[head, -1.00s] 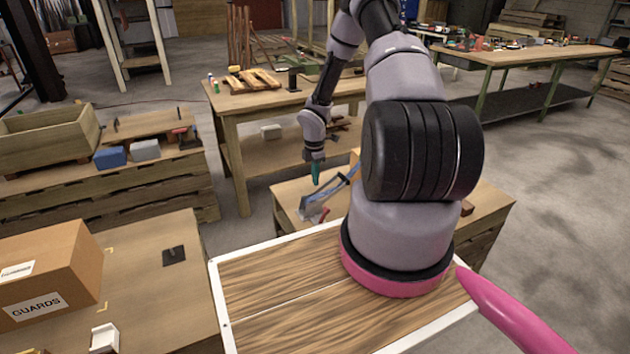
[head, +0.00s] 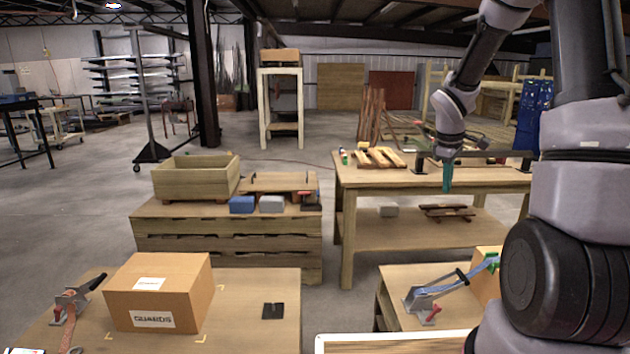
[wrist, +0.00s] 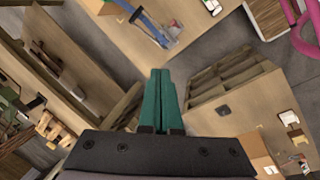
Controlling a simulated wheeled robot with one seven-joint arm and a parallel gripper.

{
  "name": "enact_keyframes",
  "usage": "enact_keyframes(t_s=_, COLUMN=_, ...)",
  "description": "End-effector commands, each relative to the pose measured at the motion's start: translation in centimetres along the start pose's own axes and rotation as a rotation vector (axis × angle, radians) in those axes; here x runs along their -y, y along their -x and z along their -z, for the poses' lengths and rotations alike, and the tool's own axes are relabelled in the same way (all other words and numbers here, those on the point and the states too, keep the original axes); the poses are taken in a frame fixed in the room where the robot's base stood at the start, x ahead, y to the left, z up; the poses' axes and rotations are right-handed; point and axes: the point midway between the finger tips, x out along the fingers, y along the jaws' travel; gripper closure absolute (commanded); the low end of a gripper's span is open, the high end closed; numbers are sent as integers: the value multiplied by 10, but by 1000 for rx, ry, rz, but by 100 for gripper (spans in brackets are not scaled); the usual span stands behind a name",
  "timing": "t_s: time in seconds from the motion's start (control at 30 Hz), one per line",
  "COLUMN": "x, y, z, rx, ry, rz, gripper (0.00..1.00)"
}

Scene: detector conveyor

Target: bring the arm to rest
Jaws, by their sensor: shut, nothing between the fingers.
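My gripper (head: 447,178) hangs from my arm at the right of the head view, with its green fingers pointing down. In that view it appears in front of the tall wooden workbench (head: 360,188). In the wrist view its two green fingers (wrist: 161,85) lie together, shut and empty. The fingers touch nothing that I can see. My arm's upper links fill the right edge of the head view.
A cardboard box marked GUARDS (head: 160,290) stands on the front left table (head: 270,340). A blue-handled clamp tool (head: 440,293) lies on the low right table (head: 395,315). A wooden crate (head: 195,178) sits at centre left. Open floor (head: 70,210) shows at left.

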Motion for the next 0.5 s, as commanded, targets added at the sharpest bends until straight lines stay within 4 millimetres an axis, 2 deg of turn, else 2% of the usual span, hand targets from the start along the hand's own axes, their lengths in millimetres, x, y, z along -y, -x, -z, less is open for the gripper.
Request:
enact_keyframes(t_s=0.03, x=5, y=28, z=-3, rx=-20, ry=-65, rz=-20, gripper=100)
enact_keyframes(t_s=0.2, x=31, y=103, z=-18, rx=-94, ry=-321, rz=-41, gripper=100)
enact_keyframes(t_s=0.37, x=66, y=163, z=-36, rx=-188, ry=-556, rz=-26, gripper=100)
enact_keyframes(t_s=0.5, x=101, y=206, z=-53, rx=-285, ry=-755, rz=20, gripper=100)
